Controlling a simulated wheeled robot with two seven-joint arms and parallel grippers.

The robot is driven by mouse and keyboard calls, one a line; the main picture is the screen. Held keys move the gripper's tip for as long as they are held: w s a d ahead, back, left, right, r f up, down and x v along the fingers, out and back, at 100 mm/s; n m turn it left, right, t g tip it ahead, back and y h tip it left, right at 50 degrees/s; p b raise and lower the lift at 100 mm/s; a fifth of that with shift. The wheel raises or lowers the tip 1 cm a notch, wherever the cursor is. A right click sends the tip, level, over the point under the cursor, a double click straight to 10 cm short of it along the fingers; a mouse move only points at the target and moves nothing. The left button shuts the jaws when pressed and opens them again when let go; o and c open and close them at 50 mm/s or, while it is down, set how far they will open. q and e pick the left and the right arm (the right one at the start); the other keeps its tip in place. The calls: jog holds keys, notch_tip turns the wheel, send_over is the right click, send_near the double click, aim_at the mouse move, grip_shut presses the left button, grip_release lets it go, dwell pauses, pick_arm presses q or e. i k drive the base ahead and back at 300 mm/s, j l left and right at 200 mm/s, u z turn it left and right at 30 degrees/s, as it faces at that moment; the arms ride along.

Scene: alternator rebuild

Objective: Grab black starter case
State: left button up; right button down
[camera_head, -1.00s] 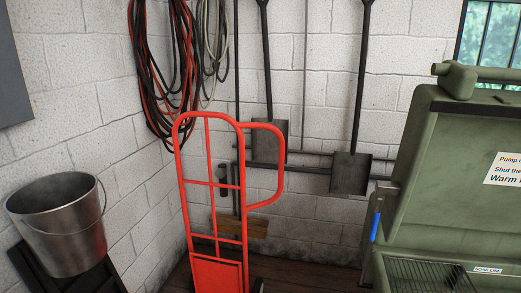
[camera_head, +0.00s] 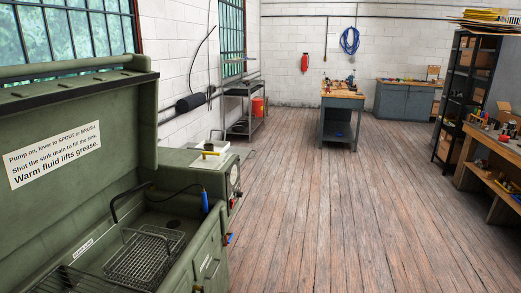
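I cannot make out a black starter case in the camera_head view. The small items on the far workbench (camera_head: 342,94) and on the right bench (camera_head: 500,142) are too small to tell apart. Neither of my grippers shows in the view.
A green parts washer (camera_head: 205,254) with an open lid and a wire basket (camera_head: 145,256) stands close on the left. A black shelf rack (camera_head: 455,95) and the bench stand at the right. A grey cabinet (camera_head: 403,99) is at the back. The wooden floor (camera_head: 310,200) between is clear.

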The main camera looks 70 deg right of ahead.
aim_at(209, 148)
jog(key=z, duration=1.95)
jog(key=i+l+z, duration=0.35)
jog(key=i, duration=0.5)
jog(key=i+z, duration=0.35)
jog(key=i, duration=0.5)
jog(key=i+u, duration=0.15)
jog(key=i, duration=0.4)
jog(key=i+l+u, duration=0.1)
jog(key=i, duration=0.45)
jog(key=i+l+u, duration=0.15)
jog(key=i, duration=0.35)
jog(key=l, duration=0.1)
